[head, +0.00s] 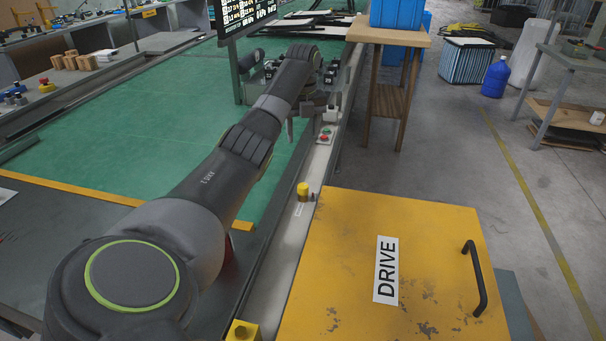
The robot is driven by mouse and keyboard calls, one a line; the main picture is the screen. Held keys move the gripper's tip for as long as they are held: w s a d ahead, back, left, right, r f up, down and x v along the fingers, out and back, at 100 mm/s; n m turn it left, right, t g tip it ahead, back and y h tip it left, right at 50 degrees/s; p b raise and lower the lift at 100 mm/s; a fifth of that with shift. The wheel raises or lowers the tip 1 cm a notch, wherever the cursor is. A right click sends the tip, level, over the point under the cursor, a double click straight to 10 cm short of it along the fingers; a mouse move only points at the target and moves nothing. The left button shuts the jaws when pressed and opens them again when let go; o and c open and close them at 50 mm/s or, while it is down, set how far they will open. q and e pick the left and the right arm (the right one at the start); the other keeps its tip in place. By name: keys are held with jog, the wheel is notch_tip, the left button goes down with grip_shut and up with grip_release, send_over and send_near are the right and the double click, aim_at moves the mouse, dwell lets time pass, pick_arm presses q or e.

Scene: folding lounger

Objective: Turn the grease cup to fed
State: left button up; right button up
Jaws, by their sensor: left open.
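A small yellow knob-like cap (303,189), which looks like the grease cup, stands on the grey rail beside the green bed. A small white label lies by it, too small to read, so its setting cannot be told. My left arm reaches from the lower left over the green bed. My left gripper (308,122) is at the far end of the arm, beyond the cap and apart from it. It is open, its fingers partly hidden by the arm and small in view. My right gripper is not in view.
A yellow cabinet marked DRIVE (430,250) with a black handle stands at the right of the rail. A box with red and green buttons (325,137) is on the rail near my gripper. A wooden stand (390,38) and a hanging screen (243,14) are farther back.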

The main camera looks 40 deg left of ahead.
aim_at(303, 186)
pick_arm(q)
notch_tip(303, 186, down, 18)
jog(key=n, duration=2)
jog(key=n+b, duration=0.1)
jog(key=n, duration=0.9)
jog(key=shift+r+n, duration=0.25)
jog(key=shift+n, duration=0.15)
jog(key=c, duration=1)
